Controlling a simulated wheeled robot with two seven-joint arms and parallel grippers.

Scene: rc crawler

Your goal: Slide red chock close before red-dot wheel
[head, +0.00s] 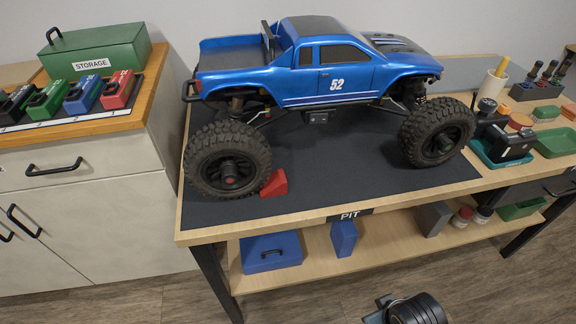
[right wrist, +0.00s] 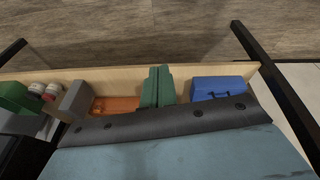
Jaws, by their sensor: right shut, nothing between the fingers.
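The red chock (head: 276,184) is a small wedge on the dark mat. It sits just right of the truck's near rear wheel (head: 228,160), which has a red dot (head: 231,181) at its hub. Chock and tyre overlap in the head view; I cannot tell whether they touch. The blue truck (head: 335,78) marked 52 stands above, nose to the right. My right gripper (right wrist: 159,69) shows in the right wrist view as two green fingers side by side, shut and empty, over the lower shelf area and away from the chock. My left gripper is not in view.
The bench (head: 277,232) has a bare front edge with a PIT label. Its lower shelf holds a blue toolbox (head: 271,252), a blue box (head: 343,238) and a grey box (head: 432,219). Green trays and jars stand right. A cabinet (head: 90,200) adjoins left.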

